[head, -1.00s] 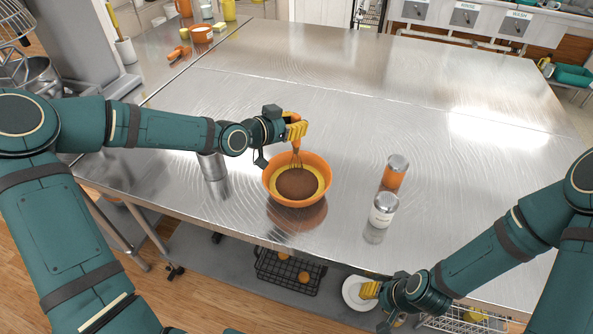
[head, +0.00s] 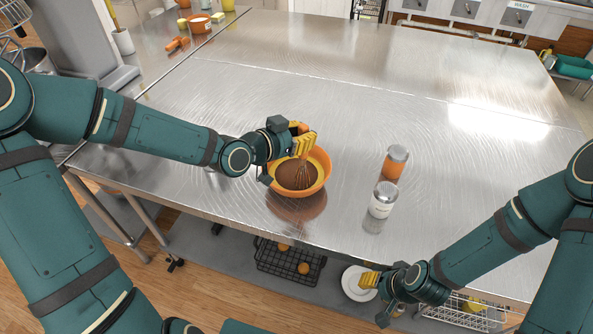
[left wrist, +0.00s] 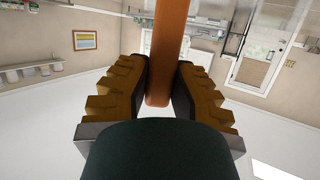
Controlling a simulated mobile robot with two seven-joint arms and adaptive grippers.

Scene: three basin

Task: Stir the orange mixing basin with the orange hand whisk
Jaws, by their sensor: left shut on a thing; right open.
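The orange mixing basin (head: 324,181) stands on the steel table and holds a brown mixture (head: 290,176). My left gripper (head: 304,143) is above the basin, shut on the orange hand whisk (head: 303,172). The whisk's wires reach down into the mixture, toward the right side of the basin. In the left wrist view the whisk's orange handle (left wrist: 167,60) sits between the yellow finger pads of the gripper (left wrist: 160,85). My right gripper (head: 369,280) is open and empty, low by the table's front edge.
An orange-filled shaker (head: 393,165) and a white-labelled shaker (head: 382,202) stand right of the basin. The steel table (head: 450,180) is clear on the right and behind. A black wire basket (head: 290,262) and a white plate (head: 358,285) sit on the lower shelf.

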